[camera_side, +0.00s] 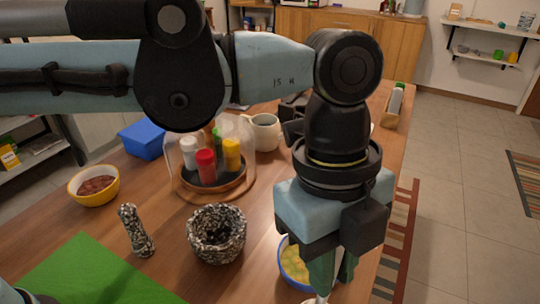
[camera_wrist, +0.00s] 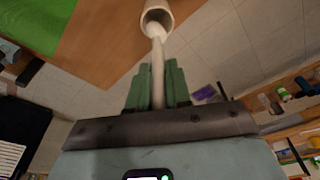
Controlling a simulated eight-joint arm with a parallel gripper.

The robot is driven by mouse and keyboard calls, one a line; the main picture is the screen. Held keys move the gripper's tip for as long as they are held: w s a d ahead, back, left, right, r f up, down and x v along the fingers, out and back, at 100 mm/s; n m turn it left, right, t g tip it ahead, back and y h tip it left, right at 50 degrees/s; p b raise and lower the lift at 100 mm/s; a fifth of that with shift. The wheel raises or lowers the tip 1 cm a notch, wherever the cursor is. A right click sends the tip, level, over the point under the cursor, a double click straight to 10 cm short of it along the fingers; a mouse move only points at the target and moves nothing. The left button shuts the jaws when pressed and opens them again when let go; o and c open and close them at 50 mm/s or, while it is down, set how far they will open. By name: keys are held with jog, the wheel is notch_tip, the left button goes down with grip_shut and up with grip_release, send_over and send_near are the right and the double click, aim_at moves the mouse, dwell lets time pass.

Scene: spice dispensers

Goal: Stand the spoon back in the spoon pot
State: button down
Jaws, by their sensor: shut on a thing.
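My gripper (camera_wrist: 158,82) is shut on the pale spoon (camera_wrist: 158,62), with its green fingers on either side of the handle. The spoon's wider end points away from the fingers and overlaps the mouth of a beige, cup-shaped pot (camera_wrist: 167,9), which looks like the spoon pot. I cannot tell whether the end is inside the pot or just in front of its mouth. In the side view my gripper (camera_side: 327,275) points down at the bottom edge, beside a bowl. A small pale piece shows below its fingertips, too cut off to identify.
A blue-rimmed bowl with yellow-green contents (camera_side: 292,262) stands close left of my gripper. A speckled mortar (camera_side: 216,234), its pestle (camera_side: 135,230), a glass dome over spice dispensers (camera_side: 181,178), a mug (camera_side: 266,133) and a yellow bowl (camera_side: 91,196) stand further left. The table's right edge is near.

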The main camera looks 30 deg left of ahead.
jog(key=shift+f, duration=2.2)
jog(key=c, duration=1)
grip_release()
jog(key=r, duration=0.4)
jog(key=a+r, duration=0.1)
jog(key=r, duration=0.3)
jog(key=w+r, duration=0.1)
jog(key=r, duration=0.3)
jog(key=shift+w+a, duration=0.1)
jog(key=shift+a, duration=0.3)
